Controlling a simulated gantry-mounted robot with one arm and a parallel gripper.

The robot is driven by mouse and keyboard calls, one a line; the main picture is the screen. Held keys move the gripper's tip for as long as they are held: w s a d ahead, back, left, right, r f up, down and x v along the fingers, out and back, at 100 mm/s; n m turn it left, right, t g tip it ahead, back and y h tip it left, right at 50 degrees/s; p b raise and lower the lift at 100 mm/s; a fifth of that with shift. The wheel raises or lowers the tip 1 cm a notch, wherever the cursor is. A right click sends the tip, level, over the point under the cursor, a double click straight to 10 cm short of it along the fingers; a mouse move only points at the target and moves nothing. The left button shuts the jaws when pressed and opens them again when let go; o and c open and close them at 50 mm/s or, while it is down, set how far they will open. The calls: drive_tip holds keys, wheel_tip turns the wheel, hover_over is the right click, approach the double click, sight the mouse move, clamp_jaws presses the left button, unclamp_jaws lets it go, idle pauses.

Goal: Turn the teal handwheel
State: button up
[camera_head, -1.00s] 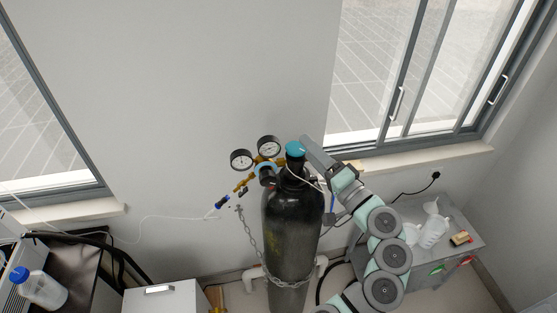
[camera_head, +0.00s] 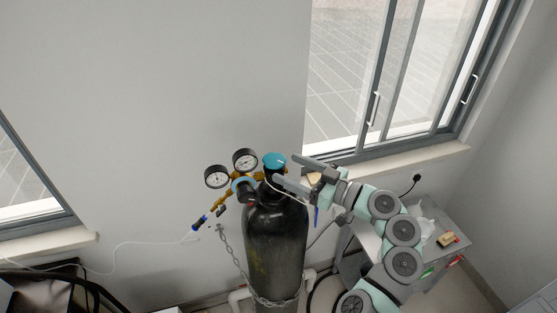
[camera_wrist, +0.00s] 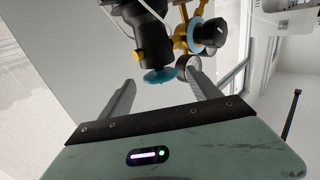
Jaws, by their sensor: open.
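The teal handwheel (camera_head: 274,160) sits on top of the black gas cylinder (camera_head: 275,240). In the wrist view the handwheel (camera_wrist: 160,76) shows as a teal disc on the dark valve, between and a little beyond the finger tips. My gripper (camera_head: 284,168) is open and comes in from the right, its two fingers pointing left at the valve. It looks empty in the wrist view (camera_wrist: 162,80), with one finger on each side of the handwheel. I see no clear contact between the fingers and the wheel.
A brass regulator with two gauges (camera_head: 245,160) and a black knob (camera_wrist: 208,34) sits close beside the valve. A chain (camera_head: 229,250) hangs by the cylinder. A grey cart (camera_head: 440,262) stands at right, below the window.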

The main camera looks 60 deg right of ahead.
sight(279, 164)
drive_tip(key=shift+w+d+p, duration=0.15)
drive_tip(key=shift+w+p, duration=0.1)
drive_tip(key=shift+w, duration=0.75)
drive_tip(key=shift+w+d+p, duration=0.15)
drive_tip(key=shift+w+p, duration=0.05)
drive_tip(key=shift+w, duration=0.8)
drive_tip(key=shift+c, duration=0.3)
drive_tip(key=c, duration=1.1)
drive_tip(key=shift+f+h+b, duration=0.25)
drive_tip(key=shift+h+b, duration=0.05)
drive_tip(key=shift+b, duration=0.8)
